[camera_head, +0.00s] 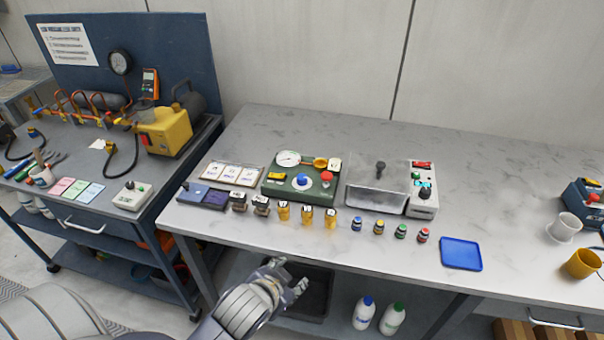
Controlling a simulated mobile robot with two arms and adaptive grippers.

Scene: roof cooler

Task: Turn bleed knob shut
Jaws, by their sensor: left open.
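A green test unit (272,189) stands on the grey bench, with a round gauge (288,158) at its back left. On its top are a blue knob (299,180) on a white disc, a red knob (327,177) and a brass fitting (320,162). No label is readable, so I cannot tell which part is the bleed knob or how far it is turned. My left gripper (291,275) is open and empty, low in front of the bench edge, well apart from the unit. My right gripper is not in view.
Several small yellow weights (307,213) and dark blocks line the bench in front of the unit. A steel bath (377,190) stands to its right, then small bottles (401,231) and a blue tray (461,254). A blue cart (97,218) with a yellow pump (165,130) stands left.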

